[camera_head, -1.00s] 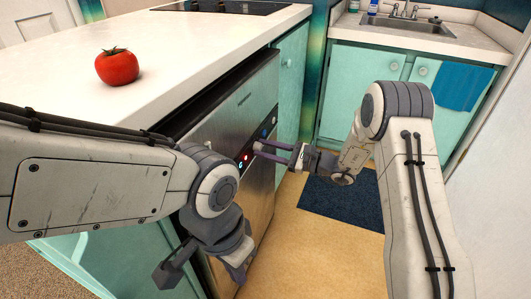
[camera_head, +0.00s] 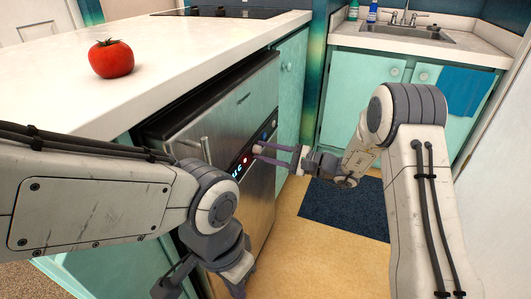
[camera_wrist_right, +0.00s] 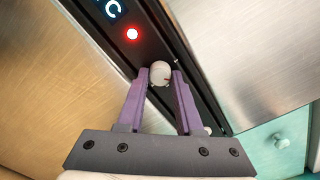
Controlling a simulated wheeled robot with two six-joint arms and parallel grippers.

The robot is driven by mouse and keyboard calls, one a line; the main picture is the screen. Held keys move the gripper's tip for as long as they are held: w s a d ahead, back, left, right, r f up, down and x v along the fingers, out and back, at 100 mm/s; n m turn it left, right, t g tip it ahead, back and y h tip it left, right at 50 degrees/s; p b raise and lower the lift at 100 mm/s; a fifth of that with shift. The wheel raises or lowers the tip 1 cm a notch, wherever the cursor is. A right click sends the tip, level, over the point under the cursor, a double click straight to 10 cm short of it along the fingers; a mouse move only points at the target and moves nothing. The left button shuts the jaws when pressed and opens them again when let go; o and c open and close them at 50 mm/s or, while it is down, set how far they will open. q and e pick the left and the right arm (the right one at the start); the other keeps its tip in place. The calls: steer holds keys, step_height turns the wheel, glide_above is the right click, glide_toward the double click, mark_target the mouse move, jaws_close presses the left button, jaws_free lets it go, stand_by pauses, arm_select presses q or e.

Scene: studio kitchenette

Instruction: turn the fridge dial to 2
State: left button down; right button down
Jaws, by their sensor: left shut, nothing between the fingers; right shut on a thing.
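The fridge (camera_head: 232,115) has a steel front with a dark control strip (camera_head: 246,166) bearing a red light (camera_head: 244,160) and lit blue-white characters. My right gripper (camera_head: 257,151) reaches the strip from the right. In the right wrist view its purple fingers (camera_wrist_right: 161,80) are shut on a small pale round dial (camera_wrist_right: 160,72), one finger on each side. The red light (camera_wrist_right: 132,34) and part of a lit character show above the dial. I cannot read the dial's setting. My left gripper (camera_head: 238,279) is shut and empty, low before the fridge front, partly hidden by its own wrist.
A red tomato (camera_head: 111,59) sits on the white counter (camera_head: 190,50) above the fridge. A vertical handle (camera_head: 206,150) shows near my left wrist. Sink cabinets (camera_head: 360,95) stand at the back. A dark blue mat (camera_head: 345,208) lies on the open floor.

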steer(key=c, duration=0.6)
jaws_free()
steer(key=shift+o, duration=0.2)
steer(key=p+v, duration=0.2)
steer(key=v, duration=0.8)
steer(key=shift+d+p, duration=0.3)
steer(key=shift+p, duration=0.05)
steer(key=shift+s, duration=0.1)
